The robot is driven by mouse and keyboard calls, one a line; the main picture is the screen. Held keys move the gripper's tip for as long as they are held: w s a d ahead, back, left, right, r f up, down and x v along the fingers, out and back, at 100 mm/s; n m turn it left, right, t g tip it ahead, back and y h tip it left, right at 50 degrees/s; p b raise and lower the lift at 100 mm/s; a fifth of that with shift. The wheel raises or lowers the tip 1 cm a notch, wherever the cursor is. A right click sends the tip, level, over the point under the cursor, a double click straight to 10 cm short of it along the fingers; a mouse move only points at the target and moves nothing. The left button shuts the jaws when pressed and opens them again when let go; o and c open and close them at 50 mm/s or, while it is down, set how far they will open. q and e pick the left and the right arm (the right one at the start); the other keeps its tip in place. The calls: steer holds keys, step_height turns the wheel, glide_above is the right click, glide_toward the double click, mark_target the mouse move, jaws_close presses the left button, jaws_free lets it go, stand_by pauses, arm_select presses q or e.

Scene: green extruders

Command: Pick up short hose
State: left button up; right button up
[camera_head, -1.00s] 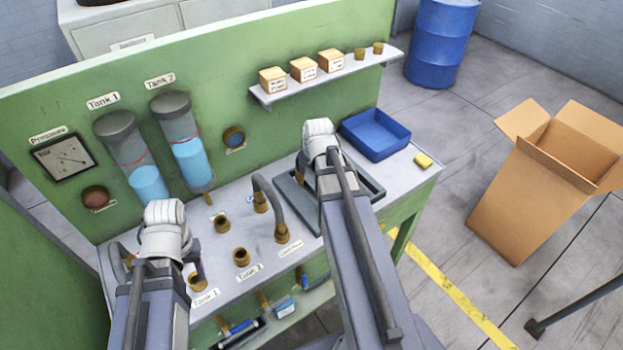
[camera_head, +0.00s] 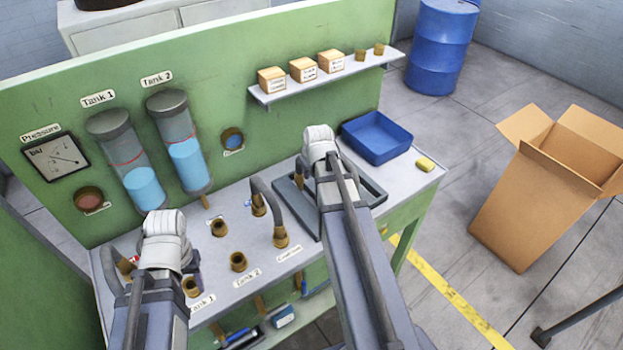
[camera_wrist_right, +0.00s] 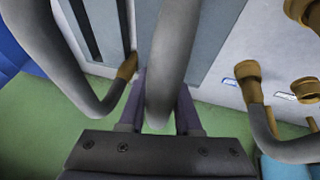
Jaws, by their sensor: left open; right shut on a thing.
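In the right wrist view my right gripper (camera_wrist_right: 160,115) is shut on a grey hose (camera_wrist_right: 172,50), which runs up between the fingers. Its ends are out of sight, so I cannot judge its length. A second grey hose length (camera_wrist_right: 80,85) with a brass end curves at the left. In the head view my right arm hides the grasp above the dark tray (camera_head: 371,188). My left gripper (camera_head: 190,268) is open over the bench's left side near the Tank 1 label, its fingers mostly hidden by the wrist.
A grey hose (camera_head: 268,190) arches between brass fittings left of the tray; it also shows in the right wrist view (camera_wrist_right: 264,125). Brass fittings (camera_head: 238,262) stand on the bench. A cardboard box (camera_head: 525,205) stands beyond.

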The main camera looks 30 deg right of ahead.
jaws_close()
steer(key=shift+r, duration=0.2)
stand_by(0.3)
